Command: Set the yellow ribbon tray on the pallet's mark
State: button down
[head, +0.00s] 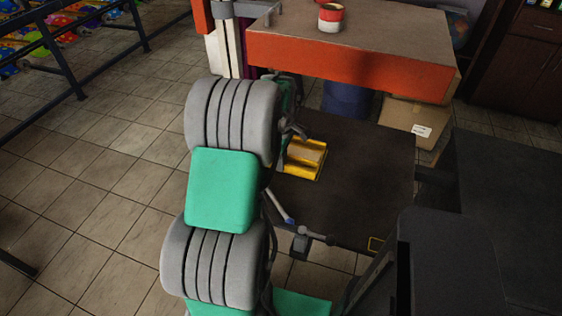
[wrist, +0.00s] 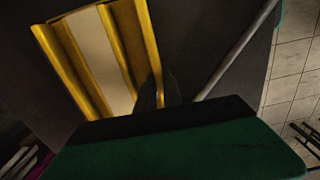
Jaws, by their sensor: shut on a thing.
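The yellow ribbon tray (head: 318,160) is over the left part of the dark flat pallet (head: 365,165), beside my arm. In the wrist view the tray (wrist: 80,68) shows raised yellow ridges and a pale middle strip. My gripper (wrist: 160,92) is shut on the tray's right-hand wall; its fingers are dark and hard to make out. In the head view my arm hides most of the gripper. I cannot tell whether the tray touches the surface.
An orange-edged table (head: 350,65) with a red and white tin (head: 331,18) stands behind. A cardboard box (head: 413,118) and a blue drum (head: 347,98) are below it. A rack with colourful items (head: 40,42) stands at far left. Open tiled floor lies left.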

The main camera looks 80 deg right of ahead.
jog(key=shift+f, duration=0.2)
jog(key=c, duration=1.5)
grip_release()
jog(key=shift+r, duration=0.1)
notch_tip(320, 180, up, 12)
jog(key=w+a+r+t+h, duration=0.1)
jog(key=w+a+r, duration=0.2)
jog(key=w+a, duration=1.8)
jog(key=w+a+f+t, duration=0.1)
jog(key=a, duration=1.2)
jog(key=w+a+f+n+t+y, duration=0.1)
jog(key=w+a+f, duration=0.1)
jog(key=a, duration=1.1)
jog(key=shift+a+f, duration=0.25)
jog(key=shift+a, duration=0.1)
